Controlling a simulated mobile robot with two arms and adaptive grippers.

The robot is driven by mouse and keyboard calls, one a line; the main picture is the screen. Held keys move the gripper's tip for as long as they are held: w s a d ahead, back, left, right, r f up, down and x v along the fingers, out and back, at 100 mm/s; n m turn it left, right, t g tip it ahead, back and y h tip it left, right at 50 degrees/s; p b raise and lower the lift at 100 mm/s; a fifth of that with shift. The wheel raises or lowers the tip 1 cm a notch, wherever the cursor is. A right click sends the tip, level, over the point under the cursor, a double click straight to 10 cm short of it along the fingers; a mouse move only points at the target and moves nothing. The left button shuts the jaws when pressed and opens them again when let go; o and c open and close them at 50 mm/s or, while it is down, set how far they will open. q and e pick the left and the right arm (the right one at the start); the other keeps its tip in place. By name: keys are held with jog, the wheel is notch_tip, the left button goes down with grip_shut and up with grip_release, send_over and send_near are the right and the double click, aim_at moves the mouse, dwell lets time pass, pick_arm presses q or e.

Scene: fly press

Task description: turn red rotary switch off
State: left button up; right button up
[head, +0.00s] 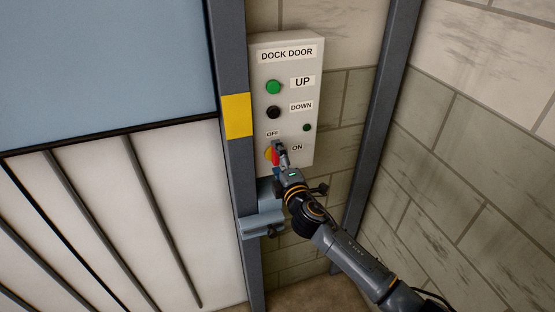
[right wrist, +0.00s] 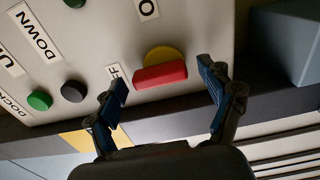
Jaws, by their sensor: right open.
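The red rotary switch (head: 275,155) sits on a yellow round base (head: 267,154) low on the grey DOCK DOOR control box (head: 300,125). In the right wrist view its red handle (right wrist: 160,75) lies lengthwise between my fingers, one end toward the OFF label (right wrist: 115,73). The ON label (head: 297,147) is to its right in the head view. My right gripper (head: 280,158) is at the switch, partly covering it; its fingers (right wrist: 164,88) are open, one beyond each end of the handle, with no clear contact. My left gripper is not in view.
Above the switch are a green UP button (head: 273,87), a black DOWN button (head: 273,113) and a small green lamp (head: 306,128). A dark door post (head: 228,60) stands left of the box. A blue-grey bracket (head: 262,225) juts out below it.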

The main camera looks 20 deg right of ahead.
jog(key=s, duration=1.2)
jog(key=shift+d, duration=0.2)
